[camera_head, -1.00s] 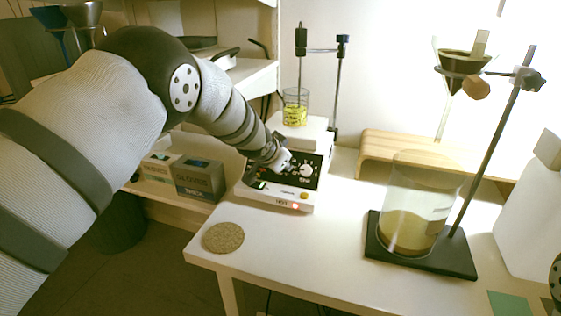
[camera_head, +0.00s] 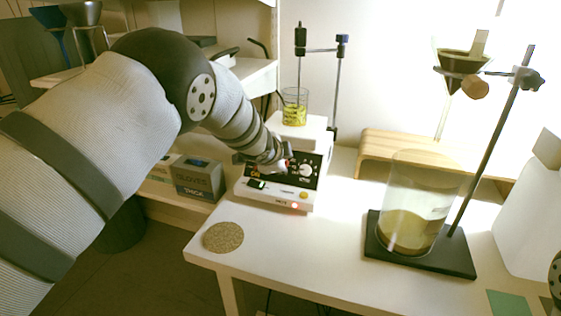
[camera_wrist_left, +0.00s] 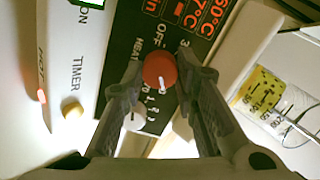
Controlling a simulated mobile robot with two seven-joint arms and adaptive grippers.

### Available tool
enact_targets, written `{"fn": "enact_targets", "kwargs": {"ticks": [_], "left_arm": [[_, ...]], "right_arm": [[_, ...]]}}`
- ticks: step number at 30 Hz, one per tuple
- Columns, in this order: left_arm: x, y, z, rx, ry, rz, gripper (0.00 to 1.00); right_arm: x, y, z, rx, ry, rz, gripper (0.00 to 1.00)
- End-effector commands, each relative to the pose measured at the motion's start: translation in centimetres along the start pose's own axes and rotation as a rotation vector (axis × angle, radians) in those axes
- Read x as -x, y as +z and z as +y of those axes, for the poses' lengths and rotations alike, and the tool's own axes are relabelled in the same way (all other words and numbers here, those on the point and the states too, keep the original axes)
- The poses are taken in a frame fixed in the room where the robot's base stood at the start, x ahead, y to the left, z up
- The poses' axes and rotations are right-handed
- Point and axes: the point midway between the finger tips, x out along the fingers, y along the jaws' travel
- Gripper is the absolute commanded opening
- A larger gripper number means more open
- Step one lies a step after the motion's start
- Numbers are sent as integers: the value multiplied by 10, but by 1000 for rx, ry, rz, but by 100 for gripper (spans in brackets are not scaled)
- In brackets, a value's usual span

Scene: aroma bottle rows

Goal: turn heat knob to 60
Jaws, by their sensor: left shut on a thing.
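The hotplate stirrer (camera_head: 276,196) stands on the white table, its front panel facing me. The red heat knob (camera_wrist_left: 160,70) shows in the left wrist view beside the HEAT lettering, with a white pointer mark on its face. My left gripper (camera_wrist_left: 163,80) has one finger on each side of this knob and is shut on it. In the head view the gripper (camera_head: 276,162) covers the left part of the panel and hides most of the knob. A red-lit display (camera_wrist_left: 190,20) shows 60°C and, below, a partly hidden value ending in 7°C.
A second, white knob (camera_head: 306,170) sits right of the gripper. A beaker of yellow liquid (camera_head: 294,107) stands on the hotplate. A large beaker (camera_head: 412,215) on a stand is at right. A cork mat (camera_head: 223,237) lies at the front-left table corner.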

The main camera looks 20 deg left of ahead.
Motion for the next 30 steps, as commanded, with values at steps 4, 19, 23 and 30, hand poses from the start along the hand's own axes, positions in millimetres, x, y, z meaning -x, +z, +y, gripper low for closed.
{"fn": "enact_targets", "kwargs": {"ticks": [4, 19, 23, 30], "left_arm": [[0, -1, -1, -33, -3, 2, 0], [0, -1, -1, -52, -3, 2, 0], [0, -1, 0, -51, -3, 2, 47], [0, 0, 0, -51, -2, 1, 47]], "right_arm": [[0, 0, 0, 0, 0, 0, 40], [0, 0, 0, 0, 0, 0, 40], [0, 0, 0, 0, 0, 0, 40], [0, 0, 0, 0, 0, 0, 40]]}}
